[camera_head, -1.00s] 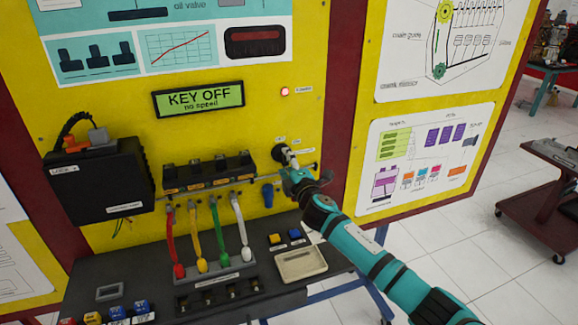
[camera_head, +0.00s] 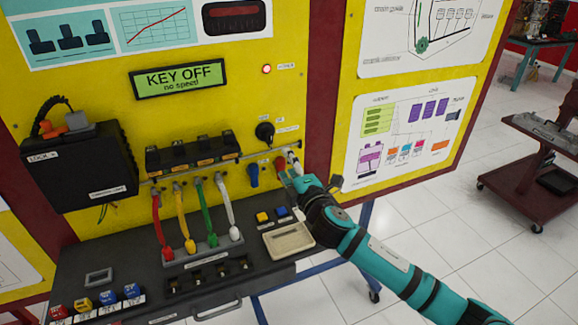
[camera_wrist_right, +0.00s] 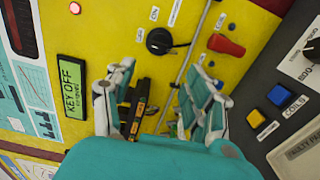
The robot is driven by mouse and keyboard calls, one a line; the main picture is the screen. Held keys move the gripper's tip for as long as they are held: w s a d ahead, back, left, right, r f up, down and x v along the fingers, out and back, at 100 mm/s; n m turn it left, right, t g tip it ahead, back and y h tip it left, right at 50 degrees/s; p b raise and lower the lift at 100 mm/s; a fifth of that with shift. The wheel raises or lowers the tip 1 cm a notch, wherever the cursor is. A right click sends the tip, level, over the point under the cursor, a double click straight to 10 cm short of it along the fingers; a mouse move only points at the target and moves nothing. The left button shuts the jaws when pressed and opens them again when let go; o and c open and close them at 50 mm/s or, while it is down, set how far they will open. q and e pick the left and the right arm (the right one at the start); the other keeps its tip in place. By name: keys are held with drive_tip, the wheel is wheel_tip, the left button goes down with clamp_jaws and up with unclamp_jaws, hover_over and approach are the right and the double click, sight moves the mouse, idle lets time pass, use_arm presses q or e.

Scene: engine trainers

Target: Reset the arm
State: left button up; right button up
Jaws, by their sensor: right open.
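My right gripper (camera_head: 290,170) is at the lower right of the yellow panel (camera_head: 110,100), in front of it. Its fingers are spread with nothing between them in the right wrist view (camera_wrist_right: 163,90). The black key switch (camera_head: 265,131) is on the panel, up and left of the gripper and apart from it; it also shows in the right wrist view (camera_wrist_right: 160,41). The display (camera_head: 178,79) reads "KEY OFF, no speed". My left gripper is not in view.
Colored leads (camera_head: 182,220) run down to the dark shelf (camera_head: 120,270). A beige box (camera_head: 289,241) sits below the gripper. Open floor (camera_head: 440,210) lies to the right.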

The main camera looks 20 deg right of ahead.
idle(0.3)
drive_tip(key=s+a+f+m+g+h, duration=0.1)
drive_tip(key=s+f+m+g+h, duration=0.1)
drive_tip(key=s+f+m+g, duration=1)
drive_tip(key=s+a+f+m+g+y, duration=0.15)
drive_tip(key=s+f, duration=0.25)
drive_tip(key=s, duration=0.9)
drive_tip(key=s+f+m+g, duration=0.1)
drive_tip(key=s+f+m, duration=0.25)
drive_tip(key=s, duration=1.05)
wheel_tip(320, 180, down, 27)
drive_tip(key=g+b, duration=0.1)
drive_tip(key=b, duration=0.1)
drive_tip(key=s+d+f+g+b, duration=0.1)
drive_tip(key=s+d+f+b, duration=0.1)
drive_tip(key=s+f, duration=1.6)
wheel_tip(320, 180, down, 3)
drive_tip(key=shift+d+r+n, duration=0.15)
drive_tip(key=shift+d+n, duration=0.2)
drive_tip(key=shift+n, duration=0.05)
